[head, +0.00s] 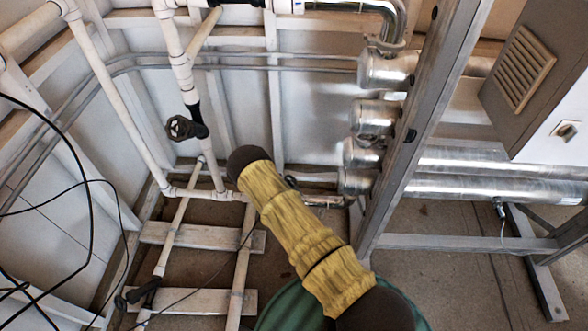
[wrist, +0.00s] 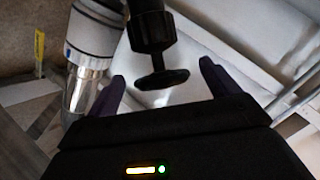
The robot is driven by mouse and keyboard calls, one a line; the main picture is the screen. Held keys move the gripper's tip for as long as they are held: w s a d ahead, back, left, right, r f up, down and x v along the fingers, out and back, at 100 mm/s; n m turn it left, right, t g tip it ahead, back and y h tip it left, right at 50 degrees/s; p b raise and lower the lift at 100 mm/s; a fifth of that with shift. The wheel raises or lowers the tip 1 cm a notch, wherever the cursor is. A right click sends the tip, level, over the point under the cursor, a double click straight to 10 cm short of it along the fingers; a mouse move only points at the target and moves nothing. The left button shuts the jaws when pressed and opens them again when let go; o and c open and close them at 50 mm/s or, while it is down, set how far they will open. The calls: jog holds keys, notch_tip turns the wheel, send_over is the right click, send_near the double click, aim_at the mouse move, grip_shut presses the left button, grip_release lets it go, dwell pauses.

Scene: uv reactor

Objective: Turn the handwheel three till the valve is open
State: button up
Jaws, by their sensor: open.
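In the wrist view a black handwheel (wrist: 163,80) on a black valve body (wrist: 150,30) sits between the spread fingers of my gripper (wrist: 162,71). The gripper is open, and I see no clear contact with the wheel. In the head view one black handwheel (head: 180,128) is on a white upright pipe, left of my yellow-sleeved arm. Another dark valve handle (head: 122,302) is low at the left. My gripper cannot be made out in the head view. I cannot tell which wheel the wrist view shows, nor how far the valve is turned.
In the wrist view a white and metal pipe (wrist: 92,40) runs close beside the left finger. Black cables (head: 85,150) hang at the left.

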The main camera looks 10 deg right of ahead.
jog(key=shift+w+a+r+m+g+h, duration=0.15)
jog(key=shift+m+g+h, duration=0.2)
jog(key=shift+m+g, duration=0.45)
jog(key=shift+w+a+r+m+g+h, duration=0.15)
jog(key=shift+m+g+h, duration=0.35)
jog(key=shift+g, duration=0.5)
jog(key=shift+w+a+r+m+g+h, duration=0.1)
jog(key=shift+w+m+g+h, duration=0.15)
jog(key=shift+m+g, duration=0.55)
jog(key=shift+w+r+m+g+b, duration=0.15)
jog(key=shift+m+g+b, duration=0.3)
jog(key=shift+g, duration=0.5)
jog(key=shift+w+m+g+b, duration=0.3)
jog(key=shift+m+g, duration=0.4)
jog(key=shift+g, duration=0.2)
jog(key=shift+w+r+m+g+b, duration=0.1)
jog(key=shift+w+m+g+b, duration=0.15)
jog(key=shift+m+g, duration=0.5)
jog(key=p+v, duration=0.4)
jog(key=v, duration=1.4)
jog(key=s+d+r+n+y+b, duration=0.1)
jog(key=s+d+r+n+b, duration=0.1)
jog(key=s+d+r+n, duration=0.1)
jog(key=s+d+r+n+g+y+b, duration=0.1)
jog(key=s+d+r+n+y+b, duration=0.1)
jog(key=s+d+r+n, duration=0.2)
jog(key=s+n, duration=0.2)
jog(key=s, duration=0.2)
jog(key=shift+s+r, duration=0.2)
jog(key=shift+r, duration=0.1)
